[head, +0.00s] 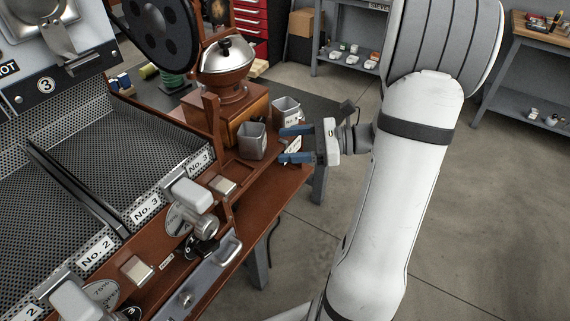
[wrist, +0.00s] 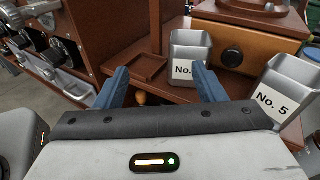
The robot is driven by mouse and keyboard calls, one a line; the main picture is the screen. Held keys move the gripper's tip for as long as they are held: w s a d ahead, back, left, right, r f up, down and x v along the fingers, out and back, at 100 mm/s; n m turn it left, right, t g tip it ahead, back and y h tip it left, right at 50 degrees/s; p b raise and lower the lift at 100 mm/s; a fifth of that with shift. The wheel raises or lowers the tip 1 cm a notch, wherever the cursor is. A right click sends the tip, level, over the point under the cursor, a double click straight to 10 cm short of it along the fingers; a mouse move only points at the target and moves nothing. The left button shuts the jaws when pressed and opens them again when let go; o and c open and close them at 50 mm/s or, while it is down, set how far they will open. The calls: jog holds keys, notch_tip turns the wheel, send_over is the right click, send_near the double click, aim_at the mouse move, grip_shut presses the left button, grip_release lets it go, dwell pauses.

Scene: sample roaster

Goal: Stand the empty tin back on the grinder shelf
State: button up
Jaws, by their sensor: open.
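Two grey square tins stand upright near the wooden-based grinder (head: 232,68). One tin (head: 252,141) is in front of the grinder, left of my gripper; in the wrist view this tin (wrist: 188,47) has a "No." label, its number hidden by my right finger. The other tin (head: 286,110) is farther back; in the wrist view this tin (wrist: 287,88) is labelled "No. 5". I cannot tell which tin is empty. My gripper (head: 284,144) is open, its blue fingers pointing at the first tin with nothing visible between them; its fingers also show in the wrist view (wrist: 160,87).
The brown wooden ledge (head: 268,182) carries a small square tray (wrist: 134,68), left of the first tin in the wrist view. The roaster's metal-handled parts (head: 188,200) line the front left. A perforated tray (head: 60,130) lies left. Open floor (head: 450,230) spreads right.

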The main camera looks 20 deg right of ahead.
jog(key=s+a+n+g+h, duration=0.2)
jog(key=s+n+h, duration=0.4)
jog(key=n, duration=0.5)
jog(key=s+a+n+g+h, duration=0.2)
jog(key=s+a+n+h, duration=0.3)
jog(key=s+n+h, duration=0.2)
jog(key=n+h, duration=0.2)
jog(key=n, duration=0.1)
jog(key=shift+a+f+n, duration=0.15)
jog(key=shift+f+n, duration=0.15)
jog(key=shift+n, duration=0.1)
jog(key=shift+r, duration=0.15)
